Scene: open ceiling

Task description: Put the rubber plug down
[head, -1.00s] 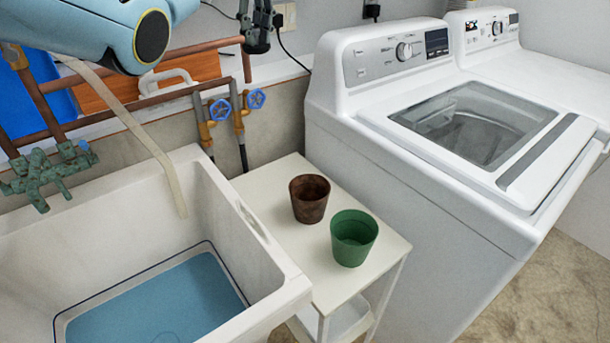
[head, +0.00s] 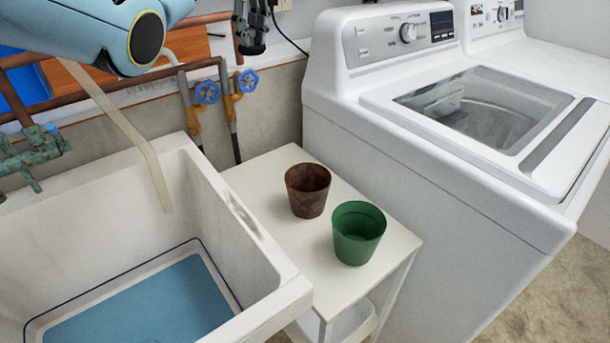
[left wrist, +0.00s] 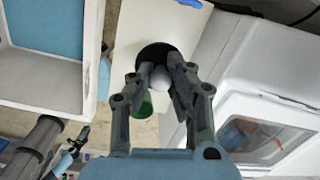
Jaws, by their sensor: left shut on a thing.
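My left gripper (head: 250,48) hangs at the top of the head view, high above the small white table (head: 262,174). In the left wrist view its fingers (left wrist: 162,76) are closed around a pale grey rounded thing, which I take for the rubber plug (left wrist: 159,79). A black round shape (left wrist: 153,52) shows just beyond the fingertips; I cannot tell whether it belongs to the plug. The plug cannot be made out in the head view. My right gripper is not in view.
A brown pot (head: 307,191) and a green pot (head: 358,234) stand on the table. A white sink (head: 258,270) with a blue bottom is at left, a white washing machine (head: 385,170) at right. Pipes with blue-handled valves (head: 207,92) run along the wall. The table's left rear is clear.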

